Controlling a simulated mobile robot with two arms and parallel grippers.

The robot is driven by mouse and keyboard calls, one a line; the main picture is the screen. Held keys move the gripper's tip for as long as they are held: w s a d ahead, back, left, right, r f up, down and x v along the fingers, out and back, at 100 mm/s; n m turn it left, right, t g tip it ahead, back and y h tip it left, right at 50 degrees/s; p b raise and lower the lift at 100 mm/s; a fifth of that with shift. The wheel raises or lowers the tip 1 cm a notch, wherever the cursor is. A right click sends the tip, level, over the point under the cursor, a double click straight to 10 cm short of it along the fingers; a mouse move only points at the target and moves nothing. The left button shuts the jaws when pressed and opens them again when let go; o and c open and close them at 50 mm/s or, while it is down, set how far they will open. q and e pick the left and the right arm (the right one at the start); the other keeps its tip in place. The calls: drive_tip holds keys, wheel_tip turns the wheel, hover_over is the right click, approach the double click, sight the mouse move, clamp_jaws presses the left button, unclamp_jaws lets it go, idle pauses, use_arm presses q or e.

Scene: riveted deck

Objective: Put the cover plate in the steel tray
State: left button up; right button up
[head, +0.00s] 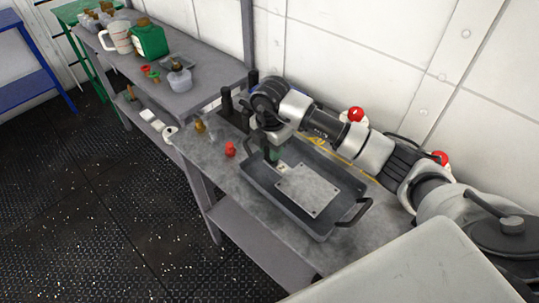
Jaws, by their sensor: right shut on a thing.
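The cover plate (308,191) is a flat light-grey rectangle with small holes at its corners. It is inside the outline of the grey steel tray (275,203), roughly level; I cannot tell whether it touches the tray floor or is held just above it. The tray has dark handles at both ends and sits on the workbench. My left gripper is not in view.
A red-capped item (230,149) and a brass-coloured item (200,126) stand left of the tray on the workbench (226,182). A second bench at the back left holds a green jug (149,41), a white pitcher (117,37) and a clear bottle (180,80). A wall runs behind.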

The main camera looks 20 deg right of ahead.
drive_tip(key=shift+w+a+f, duration=0.1)
drive_tip(key=shift+a+f, duration=0.05)
wheel_tip(320, 180, down, 3)
drive_tip(key=shift+f+p, duration=0.15)
drive_tip(key=shift+p, duration=0.45)
drive_tip(key=shift+f, duration=0.3)
drive_tip(key=shift+f, duration=0.2)
drive_tip(key=o, duration=1)
